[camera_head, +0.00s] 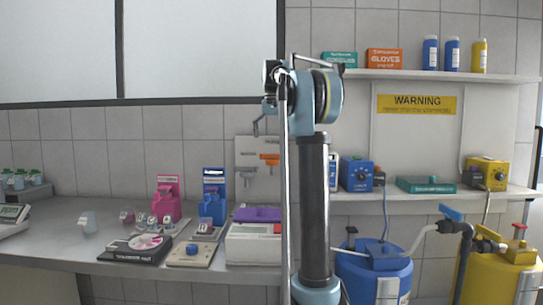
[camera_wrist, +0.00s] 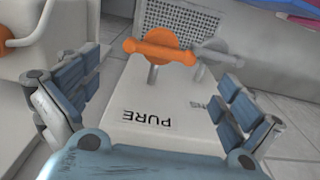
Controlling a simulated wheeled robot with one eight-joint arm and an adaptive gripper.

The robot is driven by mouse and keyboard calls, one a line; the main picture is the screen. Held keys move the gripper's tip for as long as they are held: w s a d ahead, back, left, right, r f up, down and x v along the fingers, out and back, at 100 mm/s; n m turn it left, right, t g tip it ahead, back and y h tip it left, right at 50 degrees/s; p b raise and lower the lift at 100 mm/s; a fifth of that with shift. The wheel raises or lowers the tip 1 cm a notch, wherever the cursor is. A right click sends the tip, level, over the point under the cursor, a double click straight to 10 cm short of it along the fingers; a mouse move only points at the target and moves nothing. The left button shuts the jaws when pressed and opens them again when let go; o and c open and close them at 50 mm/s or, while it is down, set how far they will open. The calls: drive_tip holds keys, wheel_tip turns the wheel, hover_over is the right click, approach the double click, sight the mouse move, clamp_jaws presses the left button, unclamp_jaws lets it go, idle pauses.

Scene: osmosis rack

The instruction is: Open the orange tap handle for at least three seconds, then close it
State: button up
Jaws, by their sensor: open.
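The orange tap handle (camera_wrist: 160,47) is a bar with rounded ends on a round orange disc, at the top middle of the wrist view. It lies ahead of my gripper (camera_wrist: 152,82), whose blue-grey padded fingers are spread wide, one on each side of the white tap unit (camera_wrist: 140,92). Nothing is between the pads. A grey tap handle (camera_wrist: 212,50) is just right of the orange one. A label reading PURE shows upside down in the wrist view. In the head view the orange handle (camera_head: 269,157) is on the wall unit, left of my arm; my gripper is mostly hidden there.
A bench (camera_head: 60,255) runs along the wall with a pink bottle (camera_head: 167,199), a blue bottle (camera_head: 212,205) and a purple-topped device (camera_head: 256,230). At the right are shelves (camera_head: 440,76), a blue drum (camera_head: 372,275) and a yellow drum (camera_head: 500,280) with hoses.

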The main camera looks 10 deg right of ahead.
sight(272, 158)
drive_tip(key=shift+f, duration=3.5)
drive_tip(key=c, duration=1)
